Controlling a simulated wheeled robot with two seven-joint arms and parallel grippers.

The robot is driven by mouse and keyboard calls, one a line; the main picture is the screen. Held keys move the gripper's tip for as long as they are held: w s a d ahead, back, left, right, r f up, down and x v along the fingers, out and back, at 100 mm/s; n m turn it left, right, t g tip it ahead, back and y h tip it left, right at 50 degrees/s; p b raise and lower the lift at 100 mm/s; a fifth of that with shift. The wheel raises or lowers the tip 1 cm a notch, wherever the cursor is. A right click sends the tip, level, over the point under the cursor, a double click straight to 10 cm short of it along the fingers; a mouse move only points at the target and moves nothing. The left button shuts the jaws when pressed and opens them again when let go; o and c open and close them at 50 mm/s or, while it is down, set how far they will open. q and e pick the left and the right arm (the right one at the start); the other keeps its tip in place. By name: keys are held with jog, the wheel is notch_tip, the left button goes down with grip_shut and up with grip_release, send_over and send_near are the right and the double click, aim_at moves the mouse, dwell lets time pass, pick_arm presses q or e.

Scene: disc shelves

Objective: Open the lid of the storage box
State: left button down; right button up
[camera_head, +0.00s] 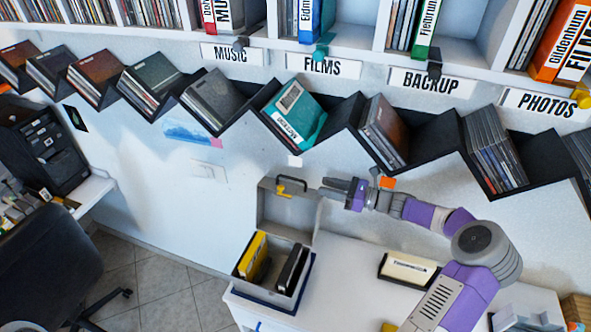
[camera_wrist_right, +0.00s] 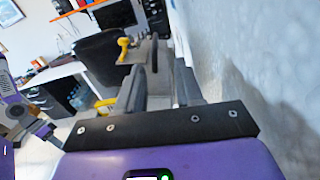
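The storage box (camera_head: 287,299) is a grey box on the white desk, with yellow and black items inside. Its grey lid (camera_head: 285,213) stands raised, roughly upright, at the back of the box. The lid bears a black handle and a yellow latch (camera_head: 284,190); the latch also shows in the right wrist view (camera_wrist_right: 123,45). My right gripper (camera_head: 333,186) is at the lid's upper right edge. In the wrist view its two fingers are apart, with the lid edge-on ahead of them; contact is unclear. A purple and grey part of my left arm shows at the wrist view's left edge, its fingers unclear.
A white cassette-like case (camera_head: 408,268) lies on the desk right of the box. The wall is close behind the lid, with a zigzag disc shelf (camera_head: 433,136) above. A dark chair (camera_head: 48,265) stands at the left.

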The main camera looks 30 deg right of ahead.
aim_at(308, 191)
jog(key=x, duration=0.6)
jog(key=shift+s+a+r, duration=0.15)
jog(key=shift+s+a, duration=0.1)
jog(key=shift+a, duration=0.15)
jog(key=shift+w, duration=0.1)
grip_shut()
